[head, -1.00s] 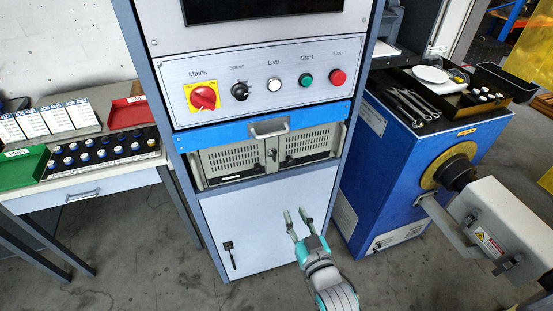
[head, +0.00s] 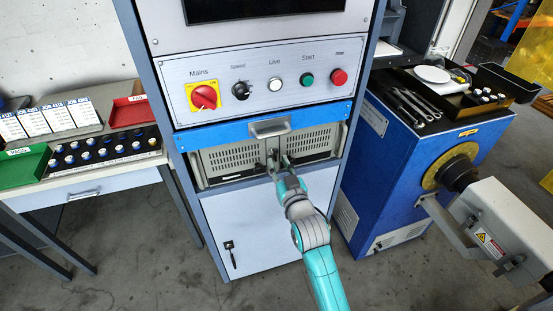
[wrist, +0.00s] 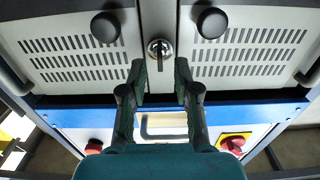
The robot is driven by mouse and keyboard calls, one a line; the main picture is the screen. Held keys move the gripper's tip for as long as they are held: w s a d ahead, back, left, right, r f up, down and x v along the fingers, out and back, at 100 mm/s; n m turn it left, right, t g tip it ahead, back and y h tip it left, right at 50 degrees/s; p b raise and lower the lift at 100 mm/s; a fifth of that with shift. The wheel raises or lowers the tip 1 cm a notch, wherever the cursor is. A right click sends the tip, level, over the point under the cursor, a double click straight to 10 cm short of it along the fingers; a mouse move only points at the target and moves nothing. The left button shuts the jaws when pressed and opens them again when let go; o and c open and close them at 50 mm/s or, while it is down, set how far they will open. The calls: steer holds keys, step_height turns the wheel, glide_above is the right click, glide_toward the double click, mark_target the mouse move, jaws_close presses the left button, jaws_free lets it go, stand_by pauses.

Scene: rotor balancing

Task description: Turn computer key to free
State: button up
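The computer key (wrist: 160,48) sits in a round metal lock on the strip between two vented grey panels. In the wrist view its grip looks upright. In the head view the lock area (head: 271,153) is small and partly crowded by my fingers. My gripper (wrist: 160,78) is open, with one finger on each side of the key's line and a clear gap between them. The fingertips appear just short of the key in the wrist view, and I see no contact. My gripper also shows in the head view (head: 280,163), in front of the computer (head: 230,158).
Two black knobs (wrist: 106,27) (wrist: 211,23) flank the lock. A blue drawer front with a handle (head: 269,128) lies above the computer, below the control panel (head: 260,75) with its red mains switch (head: 204,97). A white cabinet door (head: 250,230) is below.

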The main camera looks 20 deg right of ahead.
steer(key=shift+w, duration=1.35)
jaws_close()
steer(key=shift+d+f+m, duration=0.1)
steer(key=shift+m, duration=4.4)
steer(key=shift+d+f+m, duration=0.1)
steer(key=shift+m, duration=4.4)
